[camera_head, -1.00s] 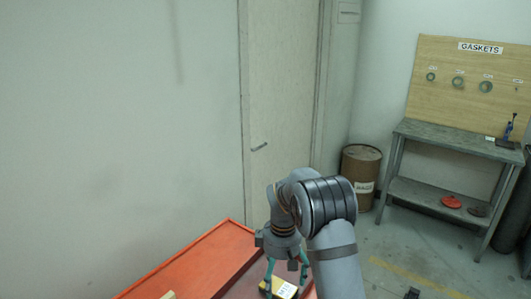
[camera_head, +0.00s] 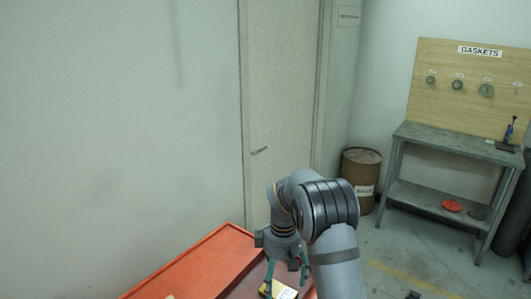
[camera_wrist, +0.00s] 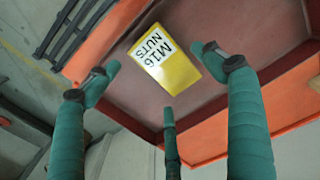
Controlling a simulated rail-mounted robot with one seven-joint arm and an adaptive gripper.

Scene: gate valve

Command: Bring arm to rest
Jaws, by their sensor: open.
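My gripper (camera_head: 286,272) is over the orange-rimmed tray surface at the bottom of the head view. In the wrist view my gripper (camera_wrist: 160,85) has its teal fingers spread wide, with nothing between them. A yellow box labelled "M16 NUTS" (camera_wrist: 178,72) lies on the reddish tray floor beyond the fingertips. The same yellow box (camera_head: 281,291) shows in the head view just below my gripper, partly cut off by the frame's lower edge. I cannot tell the exact gap between the fingertips and the box.
The orange-rimmed tray (camera_head: 186,262) stands against the wall. A door (camera_head: 284,120) is behind my arm. A brown drum (camera_head: 360,180) and a grey workbench (camera_head: 457,146) with a gasket board (camera_head: 468,90) stand at the right. Open floor lies between my arm and the bench.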

